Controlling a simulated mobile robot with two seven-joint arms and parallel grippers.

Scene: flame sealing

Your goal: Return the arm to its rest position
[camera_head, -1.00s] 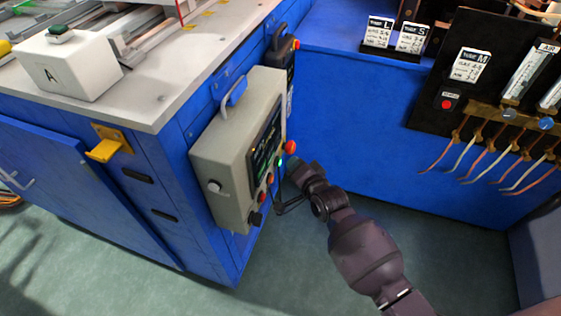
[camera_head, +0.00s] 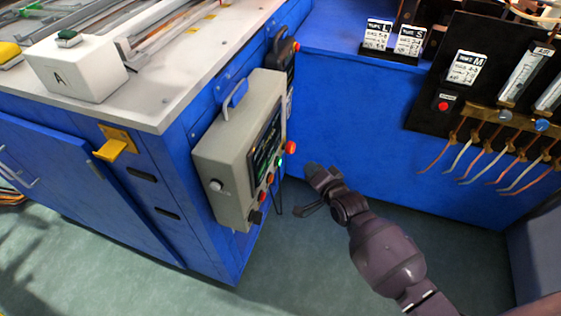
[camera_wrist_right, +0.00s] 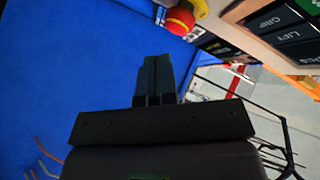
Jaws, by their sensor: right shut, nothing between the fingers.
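My right arm comes in from the lower right in the head view. Its gripper (camera_head: 312,172) is to the right of the grey control box (camera_head: 232,150) and apart from it. In the right wrist view the gripper's fingers (camera_wrist_right: 153,78) are together with nothing between them. The box has a dark screen, a red emergency button (camera_head: 291,148) and several small knobs and lights. The red button with its yellow collar also shows at the top of the right wrist view (camera_wrist_right: 181,20). My left gripper is in neither view.
The control box hangs on the side of a blue cabinet (camera_head: 190,190). A blue bench wall (camera_head: 370,120) stands behind the arm. A black panel (camera_head: 435,105) with valves and hoses is at the right. Green floor (camera_head: 300,270) is open below.

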